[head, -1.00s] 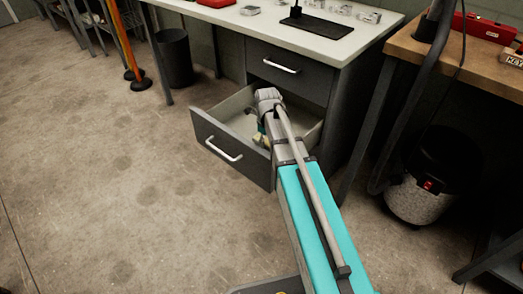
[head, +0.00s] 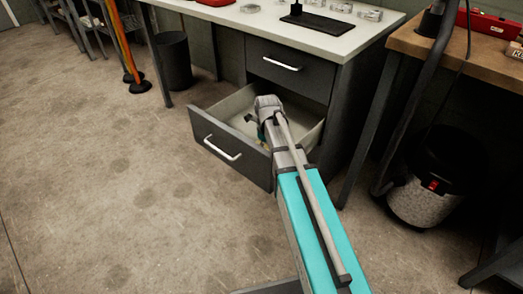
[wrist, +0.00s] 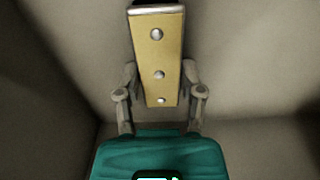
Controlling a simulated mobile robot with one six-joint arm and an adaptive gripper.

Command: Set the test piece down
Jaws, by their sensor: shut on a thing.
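The test piece (wrist: 157,50) is a flat yellowish strip with a row of round silver rivets, seen in the wrist view. My gripper (wrist: 158,95) is shut on it, one finger at each side of its lower part. Around it in the wrist view are the pale inner walls and floor of a drawer. In the head view my arm reaches into the open lower drawer (head: 205,135) of the desk. I cannot tell whether the piece touches the drawer floor.
The drawer front with its handle (head: 222,148) stands out from the desk. The closed upper drawer (head: 288,72) is above. The white desktop (head: 330,35) holds small parts and a dark mat. A vacuum (head: 428,180) stands right, a bin (head: 172,62) left.

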